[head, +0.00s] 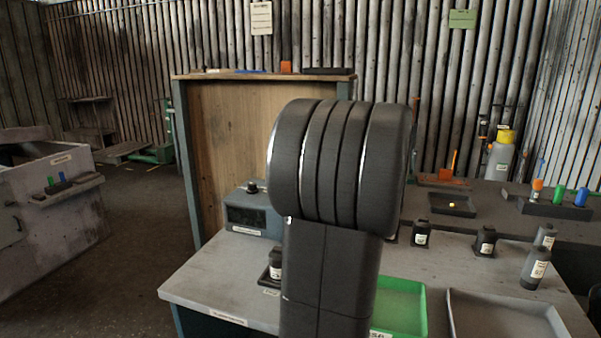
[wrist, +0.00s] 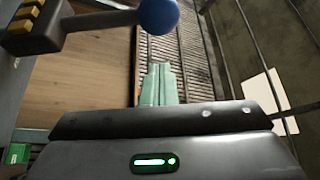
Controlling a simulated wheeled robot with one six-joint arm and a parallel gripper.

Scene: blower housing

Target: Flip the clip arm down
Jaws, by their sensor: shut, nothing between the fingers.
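In the wrist view, a dark arm with a round blue knob (wrist: 158,14) at its end reaches in from the upper left, joined to a dark block with yellow ridges (wrist: 30,22). It may be the clip arm; I cannot tell for sure. My gripper (wrist: 158,72) shows its pale green fingers close together, shut and empty. The fingers lie below the knob in the picture, with no clear contact. In the head view, my own dark arm links hide the middle of the bench, and neither the gripper nor the blue-knobbed arm shows.
In the head view, a grey workbench (head: 200,284) holds a green tray (head: 404,306), a grey tray (head: 500,318), a dark box (head: 250,215) and several small black-and-grey containers. A wooden panel (head: 228,150) stands behind. A grey cabinet (head: 60,200) stands left, with open floor between.

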